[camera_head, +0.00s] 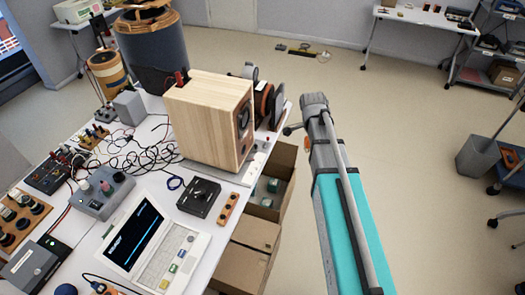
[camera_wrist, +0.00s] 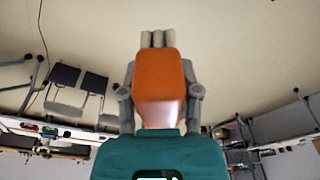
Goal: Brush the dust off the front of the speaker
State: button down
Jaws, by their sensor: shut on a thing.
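The speaker (camera_head: 205,115) is a pale wooden box standing upright near the right edge of the workbench. Its front faces right, with dark round drivers (camera_head: 244,118) seen at a steep angle; dust on it cannot be made out. In the wrist view my gripper (camera_wrist: 160,92) is shut on an orange block-like thing (camera_wrist: 160,75), apparently the brush. Its bristles cannot be clearly told. In the head view my arm reaches up to the right of the speaker, apart from its front, and the gripper is mostly hidden by the arm.
The workbench (camera_head: 118,258) carries an open laptop (camera_head: 140,238), a black box (camera_head: 199,197), tangled cables and instruments.

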jog(key=w+a+f+m+g+y+b, duration=0.1)
jog(key=w+a+f+m+y+b, duration=0.15)
jog(key=a+f+y+b, duration=0.55)
jog(key=m+t+y+b, duration=0.55)
jog(key=y+b, duration=0.35)
jog(key=b, duration=1.1)
send_near(240, 144)
jog(key=shift+s+d+f+n, duration=0.15)
jog(key=shift+d+f, duration=0.05)
jog(key=shift+f, duration=0.2)
jog(key=shift+s+d+f+n, duration=0.1)
jog(key=shift+d+f+n, duration=0.1)
jog(key=shift+f, duration=0.25)
jog(key=shift+t, duration=0.35)
jog(key=shift+a, duration=0.2)
jog(key=shift+r+x, duration=0.2)
jog(key=shift+x, duration=1.2)
jog(key=shift+r+x, duration=0.2)
jog(key=shift+x, duration=1.15)
jog(key=shift+x, duration=1)
jog(key=shift+w+r, duration=0.15)
jog(key=shift+r, duration=0.05)
